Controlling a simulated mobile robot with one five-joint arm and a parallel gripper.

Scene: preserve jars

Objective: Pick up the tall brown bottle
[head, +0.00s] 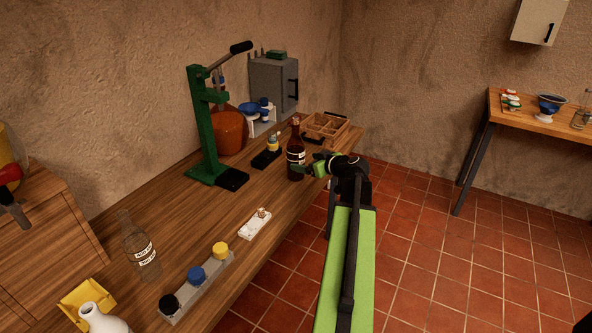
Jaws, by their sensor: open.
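The tall brown bottle (296,161) stands upright on the wooden workbench near its right edge, with a pale label band partly visible. My gripper (312,167) is at the bottle's right side, at about mid-height, with its jaws pointing toward the bottle. The jaws are open. A dark finger overlaps the bottle's lower half in the picture. I cannot tell whether the fingers touch the glass or reach around it.
A wooden divided crate (340,127) stands behind the bottle. A small jar on a dark base (268,157) is to its left. A green lever press (204,130) stands further left. Tiled floor lies right.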

